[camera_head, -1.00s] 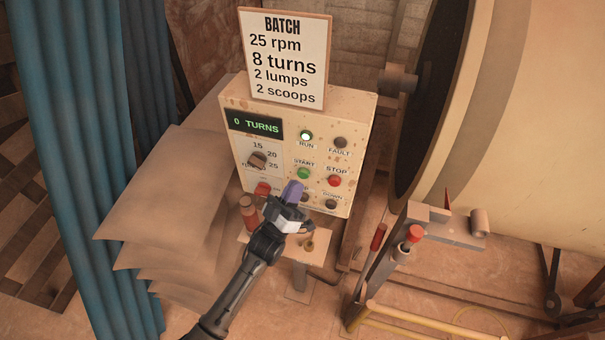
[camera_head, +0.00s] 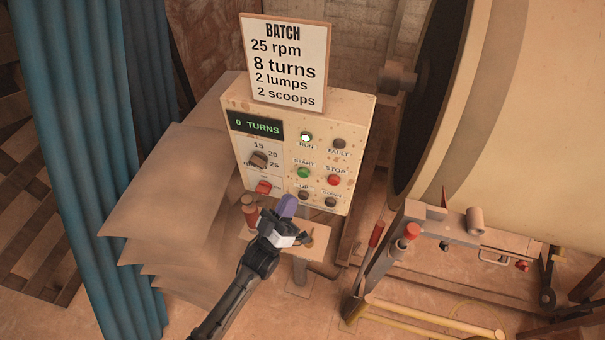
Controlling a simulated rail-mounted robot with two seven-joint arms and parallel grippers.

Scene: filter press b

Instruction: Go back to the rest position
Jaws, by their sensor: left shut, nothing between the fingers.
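My left gripper (camera_head: 287,208) is shut and empty. Its purple fingertips are just below the control box (camera_head: 285,135), near the lower buttons and apart from the box as far as I can see. The box display (camera_head: 256,124) reads 0 TURNS and the RUN lamp (camera_head: 306,137) is lit. The green START button (camera_head: 303,172), red STOP button (camera_head: 334,180), speed knob (camera_head: 260,159) and a red switch (camera_head: 263,187) are uncovered. My right gripper is not in view.
A batch sign (camera_head: 285,60) stands on the box. Stacked sheets (camera_head: 165,190) and a blue curtain (camera_head: 75,150) are at left. A large drum (camera_head: 520,120) fills the right, with a metal frame (camera_head: 385,270) below it. A small stand (camera_head: 318,255) is beside my left gripper.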

